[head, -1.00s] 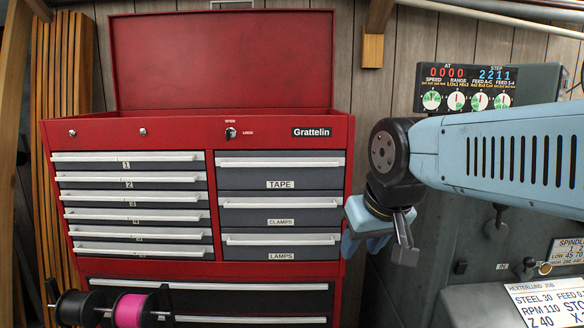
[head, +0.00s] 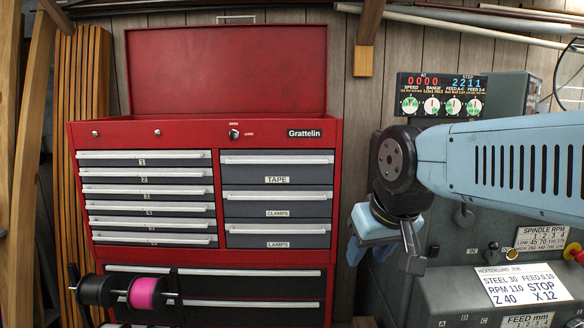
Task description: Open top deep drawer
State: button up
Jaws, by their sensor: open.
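A red Grattelin tool cabinet (head: 228,215) stands at the left and centre, its top lid raised. Its right column has deep grey drawers with pale bar handles: the TAPE drawer (head: 277,168) on top, then the CLAMPS drawer (head: 276,204) and the LAMPS drawer (head: 277,235). All of these look shut. My gripper (head: 385,256) hangs to the right of the cabinet, below the TAPE drawer's height. It is open and empty, apart from any handle. Its fingertips are partly hard to make out.
Shallow drawers (head: 146,190) fill the left column, with wide dark drawers (head: 220,284) below. A black spool (head: 96,290) and a pink spool (head: 145,293) stick out at the lower left. A grey-green machine (head: 460,262) stands close behind my arm at the right.

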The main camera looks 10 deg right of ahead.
aim_at(238, 166)
jog(key=i, duration=0.45)
jog(key=u, duration=0.7)
